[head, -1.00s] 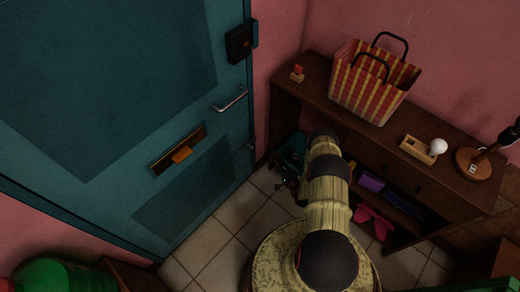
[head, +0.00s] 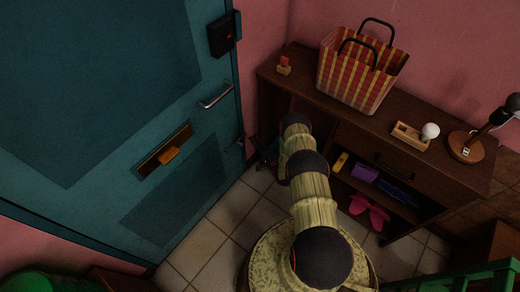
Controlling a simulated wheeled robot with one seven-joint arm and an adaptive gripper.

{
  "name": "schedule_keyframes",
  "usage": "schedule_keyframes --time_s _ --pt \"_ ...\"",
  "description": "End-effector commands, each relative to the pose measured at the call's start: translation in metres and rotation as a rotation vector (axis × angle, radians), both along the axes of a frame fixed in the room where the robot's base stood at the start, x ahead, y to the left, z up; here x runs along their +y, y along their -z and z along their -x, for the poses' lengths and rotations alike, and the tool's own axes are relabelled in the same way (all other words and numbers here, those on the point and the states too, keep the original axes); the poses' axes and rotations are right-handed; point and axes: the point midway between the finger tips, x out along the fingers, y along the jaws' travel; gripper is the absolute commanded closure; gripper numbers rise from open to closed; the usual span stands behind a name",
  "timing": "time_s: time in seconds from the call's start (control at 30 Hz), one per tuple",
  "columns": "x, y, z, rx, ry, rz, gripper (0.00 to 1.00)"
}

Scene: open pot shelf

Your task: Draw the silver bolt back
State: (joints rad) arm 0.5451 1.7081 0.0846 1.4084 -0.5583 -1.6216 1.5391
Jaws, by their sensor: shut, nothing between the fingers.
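The teal door (head: 100,90) fills the left of the head view. A small, dim metal fitting (head: 239,143), likely the silver bolt, sits near the door's right edge below the handle. It is too small and dark to tell its position. My gripper (head: 266,162) is a dark shape low by the door's edge, partly hidden behind my arm. It is shut and empty, a little right of and below the fitting. I cannot tell whether they touch.
A silver lever handle (head: 215,96), a black lock box (head: 222,36) and a brass mail slot (head: 164,150) are on the door. A brown shelf unit (head: 420,158) with a striped bag (head: 360,72) stands close on the right. Tiled floor (head: 232,210) is clear between.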

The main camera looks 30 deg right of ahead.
Motion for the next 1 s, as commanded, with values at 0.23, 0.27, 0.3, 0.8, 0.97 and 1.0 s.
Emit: schedule_keyframes --time_s 0.23,0.27,0.3,0.8,0.97,1.0 --pt "0.03 0.002 0.011 0.001 0.0 -0.002 1.0" --pt "0.033 0.001 0.012 0.001 -0.001 -0.001 1.0" --pt "0.035 0.001 0.012 0.002 -0.001 -0.001 1.0" --pt "0.046 -0.001 0.016 0.001 -0.001 -0.001 1.0" --pt "0.072 -0.001 0.025 0.001 -0.003 -0.002 1.0" --pt "0.076 -0.001 0.027 0.001 -0.002 -0.001 1.0"
